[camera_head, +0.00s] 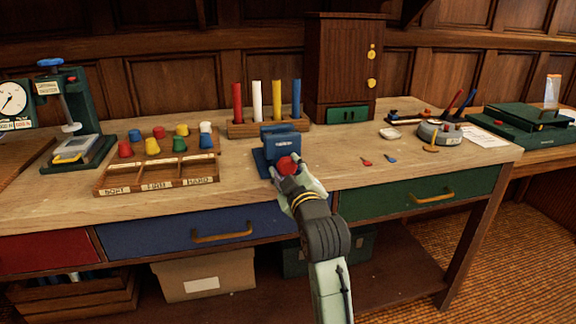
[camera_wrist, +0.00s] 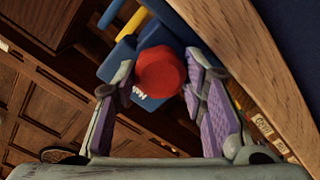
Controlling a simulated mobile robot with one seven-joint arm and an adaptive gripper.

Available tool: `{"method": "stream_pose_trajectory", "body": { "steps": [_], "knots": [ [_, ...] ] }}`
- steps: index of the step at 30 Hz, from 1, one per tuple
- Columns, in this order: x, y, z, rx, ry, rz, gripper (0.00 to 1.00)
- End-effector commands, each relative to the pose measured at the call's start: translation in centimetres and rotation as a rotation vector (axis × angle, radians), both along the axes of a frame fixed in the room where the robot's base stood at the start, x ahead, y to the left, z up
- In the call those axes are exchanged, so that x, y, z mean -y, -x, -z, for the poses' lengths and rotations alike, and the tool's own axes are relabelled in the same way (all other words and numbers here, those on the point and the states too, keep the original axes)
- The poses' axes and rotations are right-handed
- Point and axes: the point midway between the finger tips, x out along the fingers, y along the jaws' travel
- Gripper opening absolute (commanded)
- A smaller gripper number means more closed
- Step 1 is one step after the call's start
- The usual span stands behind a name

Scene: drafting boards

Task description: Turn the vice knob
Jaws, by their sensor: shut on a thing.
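The blue vice (camera_head: 281,142) stands near the front edge of the wooden workbench, in front of a rack of coloured rods. Its red knob (camera_head: 287,165) faces the front. My gripper (camera_head: 284,176) reaches it from the front and is shut on the knob. In the wrist view the round red knob (camera_wrist: 160,72) sits between the two purple-padded fingers of my gripper (camera_wrist: 160,88), with the blue vice body (camera_wrist: 120,60) behind it. A small white mark shows at the knob's lower edge. The exact finger contact is partly hidden.
Left of the vice is a compartment tray (camera_head: 155,174) with several coloured pegs behind it. A rod rack (camera_head: 250,128) and a brown cabinet (camera_head: 342,70) stand behind. Small red and blue pieces and a round grey holder (camera_head: 438,133) lie to the right. The bench front has drawers.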

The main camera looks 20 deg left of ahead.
Motion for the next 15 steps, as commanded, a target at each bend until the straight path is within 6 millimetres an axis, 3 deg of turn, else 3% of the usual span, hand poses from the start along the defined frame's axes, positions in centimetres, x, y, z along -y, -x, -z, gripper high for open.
{"method": "stream_pose_trajectory", "body": {
  "steps": [15],
  "knots": [
    [-0.02,0.00,-0.23,-0.279,-0.407,-0.001,0.11]
  ]
}}
